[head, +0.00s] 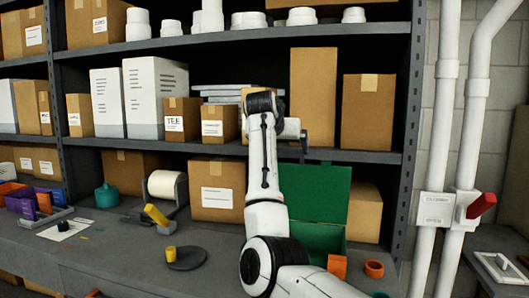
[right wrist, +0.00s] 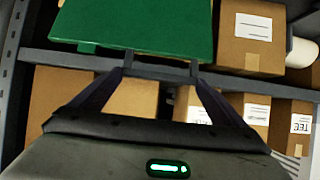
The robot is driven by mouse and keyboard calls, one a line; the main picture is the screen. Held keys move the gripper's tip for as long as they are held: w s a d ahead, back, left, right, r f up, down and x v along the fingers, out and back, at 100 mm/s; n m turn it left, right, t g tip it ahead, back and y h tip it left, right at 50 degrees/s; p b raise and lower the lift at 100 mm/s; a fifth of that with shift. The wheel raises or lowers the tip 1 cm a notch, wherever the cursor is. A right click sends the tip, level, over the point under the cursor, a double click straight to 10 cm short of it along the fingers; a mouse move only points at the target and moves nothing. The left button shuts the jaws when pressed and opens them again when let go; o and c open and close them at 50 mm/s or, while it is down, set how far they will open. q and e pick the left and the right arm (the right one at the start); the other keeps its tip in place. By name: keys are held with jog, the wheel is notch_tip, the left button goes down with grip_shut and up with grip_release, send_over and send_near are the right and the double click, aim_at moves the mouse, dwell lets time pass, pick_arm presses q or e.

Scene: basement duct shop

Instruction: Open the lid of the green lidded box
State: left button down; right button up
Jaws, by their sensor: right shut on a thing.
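The green lidded box (head: 308,236) stands on the workbench below the shelf, partly hidden behind my right arm. Its lid (head: 325,190) is raised and stands roughly upright at the back of the box, so the front of the box's opening shows. My left gripper is not in view.
Cardboard boxes (head: 216,190) stand on the bench and shelves behind. A dark round plate (head: 187,261) with a yellow piece lies left. White pipes (head: 430,150) rise at right.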

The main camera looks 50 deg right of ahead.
jog(key=shift+d+r, duration=0.2)
jog(key=shift+r, duration=0.35)
jog(key=o, duration=1.2)
jog(key=shift+c, duration=0.2)
jog(key=b+v, duration=0.2)
jog(key=v, duration=0.9)
jog(key=shift+f, duration=0.2)
jog(key=shift+s, duration=0.1)
